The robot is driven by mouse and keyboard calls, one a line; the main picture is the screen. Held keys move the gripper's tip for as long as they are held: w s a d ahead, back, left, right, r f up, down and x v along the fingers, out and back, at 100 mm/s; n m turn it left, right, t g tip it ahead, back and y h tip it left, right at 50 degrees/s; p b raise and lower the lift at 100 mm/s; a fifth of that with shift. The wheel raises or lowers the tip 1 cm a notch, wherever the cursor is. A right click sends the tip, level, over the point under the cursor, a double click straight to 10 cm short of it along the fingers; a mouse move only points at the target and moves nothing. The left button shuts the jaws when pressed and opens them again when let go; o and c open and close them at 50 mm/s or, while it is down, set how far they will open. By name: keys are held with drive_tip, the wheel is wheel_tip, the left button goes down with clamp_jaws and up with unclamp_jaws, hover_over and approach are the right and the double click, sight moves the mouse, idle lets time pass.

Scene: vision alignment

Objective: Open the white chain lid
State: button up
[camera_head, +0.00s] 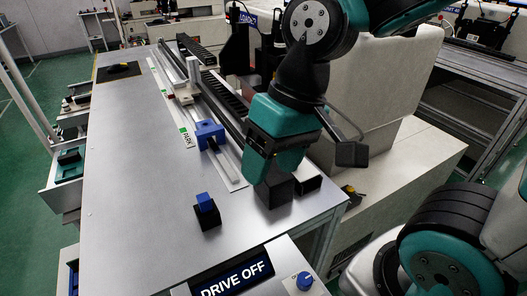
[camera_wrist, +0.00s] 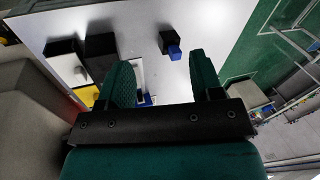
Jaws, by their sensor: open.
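My gripper (camera_head: 275,170) hangs over the near right part of the metal table in the head view. In the wrist view my gripper (camera_wrist: 163,82) shows two teal fingers spread apart, with nothing held between them. A long pale strip (camera_head: 226,165) runs along the rail, left of my gripper, with a blue clamp-like block (camera_head: 209,134) on it. A dark slotted cable chain (camera_head: 225,92) lies along the rail further back. I cannot tell for sure which white part is the chain lid; my arm hides part of this area.
A blue knob on a black base (camera_head: 206,212) stands on the table (camera_head: 130,190), left of my gripper. A DRIVE OFF panel (camera_head: 235,278) is at the front. The table's left side is clear.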

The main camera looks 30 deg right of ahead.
drive_tip(key=w+d+r+m+h+p, duration=0.25)
drive_tip(key=w+d+m+p, duration=0.35)
drive_tip(key=w+d+m, duration=1.05)
drive_tip(key=s+a+f+m, duration=0.1)
drive_tip(key=f, duration=0.4)
drive_tip(key=s+a+f+m+p, duration=0.1)
drive_tip(key=f, duration=0.5)
drive_tip(key=s+a+f+m+h, duration=0.1)
drive_tip(key=f+m, duration=0.1)
drive_tip(key=f, duration=0.4)
drive_tip(key=shift+s+f+p, duration=0.1)
drive_tip(key=shift+s+p, duration=0.2)
drive_tip(key=shift+s, duration=0.1)
drive_tip(key=c, duration=0.9)
